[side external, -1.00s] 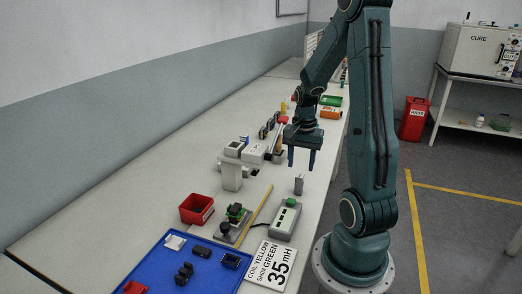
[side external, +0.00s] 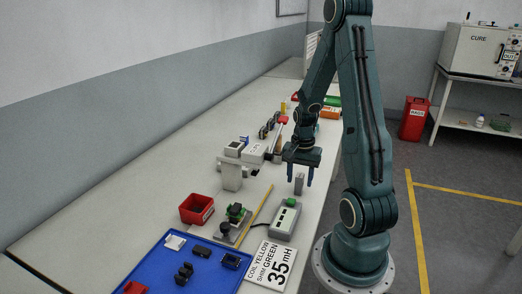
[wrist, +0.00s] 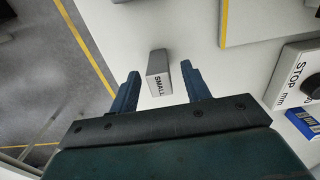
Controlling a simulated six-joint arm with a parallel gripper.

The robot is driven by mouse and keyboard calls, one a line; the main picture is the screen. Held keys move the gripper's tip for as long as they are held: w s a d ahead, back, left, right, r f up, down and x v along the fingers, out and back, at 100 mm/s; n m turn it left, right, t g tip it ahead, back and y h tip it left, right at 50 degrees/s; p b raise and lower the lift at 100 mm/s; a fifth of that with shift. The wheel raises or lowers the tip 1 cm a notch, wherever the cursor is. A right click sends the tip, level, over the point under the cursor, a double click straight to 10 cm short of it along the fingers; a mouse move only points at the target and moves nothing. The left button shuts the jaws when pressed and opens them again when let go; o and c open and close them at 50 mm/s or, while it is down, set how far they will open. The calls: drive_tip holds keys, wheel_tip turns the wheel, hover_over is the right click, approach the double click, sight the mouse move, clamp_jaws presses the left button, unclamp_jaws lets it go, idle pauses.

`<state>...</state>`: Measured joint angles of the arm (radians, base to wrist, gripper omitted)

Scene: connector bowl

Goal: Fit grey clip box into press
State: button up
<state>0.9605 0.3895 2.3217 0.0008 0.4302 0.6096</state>
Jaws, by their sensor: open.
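My gripper (side external: 299,176) is open and empty, pointing down low over the right side of the bench. A small upright grey block (side external: 299,184) stands on the bench just below and between its fingertips. In the wrist view, this block (wrist: 158,72) carries the word SMALL and lies between the fingertips (wrist: 160,76), apart from both. I cannot tell for certain whether it is the clip box. A pale grey, press-like stand (side external: 231,172) is on the bench to the left. A fixture with a black knob and green part (side external: 235,214) is nearer the camera.
A grey box with a green button (side external: 284,219) stands in front of the block. A red bin (side external: 196,209), a blue tray (side external: 205,278) with small dark parts and a sign reading COIL YELLOW, SHIM GREEN, 35 mH (side external: 271,265) are nearer the camera. Bench around the block is clear.

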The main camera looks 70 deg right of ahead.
sight(300, 175)
drive_tip(key=shift+f, duration=0.2)
idle(0.4)
clamp_jaws()
drive_tip(key=shift+r, duration=0.15)
wheel_tip(300, 175, up, 20)
idle(0.8)
idle(0.5)
